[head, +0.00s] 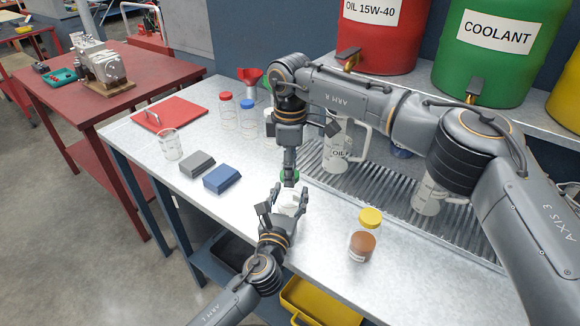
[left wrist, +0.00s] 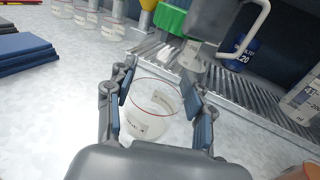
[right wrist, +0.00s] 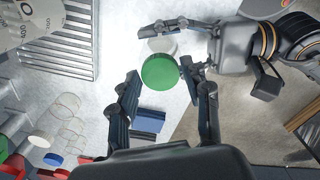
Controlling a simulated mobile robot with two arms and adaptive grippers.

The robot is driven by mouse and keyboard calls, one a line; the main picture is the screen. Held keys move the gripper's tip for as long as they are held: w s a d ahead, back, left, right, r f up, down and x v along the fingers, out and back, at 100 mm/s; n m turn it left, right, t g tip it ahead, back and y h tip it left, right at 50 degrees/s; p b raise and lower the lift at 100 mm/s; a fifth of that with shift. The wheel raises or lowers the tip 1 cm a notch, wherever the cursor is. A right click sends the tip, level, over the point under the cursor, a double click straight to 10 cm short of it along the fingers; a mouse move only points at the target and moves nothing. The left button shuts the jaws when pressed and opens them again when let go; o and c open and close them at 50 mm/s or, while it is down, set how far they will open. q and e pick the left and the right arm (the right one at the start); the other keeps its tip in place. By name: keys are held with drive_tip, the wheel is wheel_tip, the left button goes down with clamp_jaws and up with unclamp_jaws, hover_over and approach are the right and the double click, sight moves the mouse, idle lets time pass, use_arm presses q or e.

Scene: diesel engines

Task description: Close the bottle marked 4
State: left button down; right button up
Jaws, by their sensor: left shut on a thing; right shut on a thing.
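A clear bottle with a pale label stands upright and open at the middle of the bench; the left wrist view shows its round mouth with a thin red line (left wrist: 153,110). Its label is too small to read. My left gripper (head: 284,205) is shut around the bottle, one finger on each side. My right gripper (head: 290,172) points down from above and is shut on a green lid (right wrist: 158,71). In the head view the lid is mostly hidden by the fingers, just above the bottle's mouth.
A jar with a yellow lid (head: 364,240) stands to the right. Grey (head: 197,163) and blue (head: 222,179) blocks lie to the left.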

drive_tip(key=o, duration=0.7)
drive_tip(key=shift+o, duration=0.2)
drive_tip(key=shift+r, duration=0.15)
wheel_tip(320, 180, up, 12)
use_arm(q)
drive_tip(key=shift+c, duration=2.2)
unclamp_jaws()
drive_tip(key=v, duration=1.2)
